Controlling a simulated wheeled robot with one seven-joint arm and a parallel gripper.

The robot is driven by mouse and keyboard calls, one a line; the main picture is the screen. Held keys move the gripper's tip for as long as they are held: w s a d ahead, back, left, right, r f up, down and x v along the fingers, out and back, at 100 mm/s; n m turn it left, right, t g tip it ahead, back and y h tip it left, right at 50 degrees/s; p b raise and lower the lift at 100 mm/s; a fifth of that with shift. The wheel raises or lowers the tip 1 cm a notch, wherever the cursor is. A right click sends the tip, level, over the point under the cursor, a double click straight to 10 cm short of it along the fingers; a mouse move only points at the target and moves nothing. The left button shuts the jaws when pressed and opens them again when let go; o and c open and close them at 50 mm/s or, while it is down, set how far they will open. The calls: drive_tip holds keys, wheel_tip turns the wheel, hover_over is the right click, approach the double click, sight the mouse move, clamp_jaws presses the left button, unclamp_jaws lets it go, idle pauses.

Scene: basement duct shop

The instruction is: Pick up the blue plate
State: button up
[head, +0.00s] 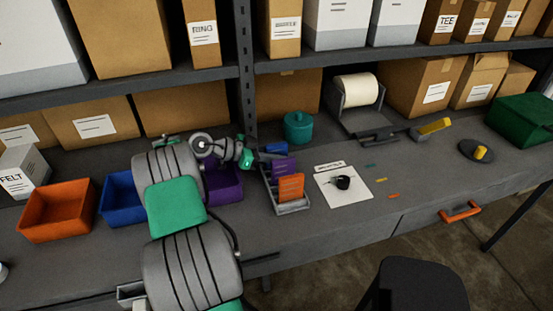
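The blue plate (276,148) shows as a small dark blue piece at the back of a grey slotted rack (292,208). Its lower part is hidden behind the purple plate (283,168). An orange plate (291,187) stands upright at the front of the same rack. My gripper (248,158) is small in the head view, just left of the rack's back end and near the blue plate, apparently apart from it. Its fingers are too small to show whether they are open or shut.
An orange bin (57,213), a blue bin (121,199) and a purple bin (225,183) stand left of the rack. A teal canister (298,128) stands behind it. A white sheet (343,195) with a black item lies to its right. A boxed shelf (300,62) overhangs the bench.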

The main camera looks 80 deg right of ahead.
clamp_jaws()
drive_tip(key=shift+r, duration=0.1)
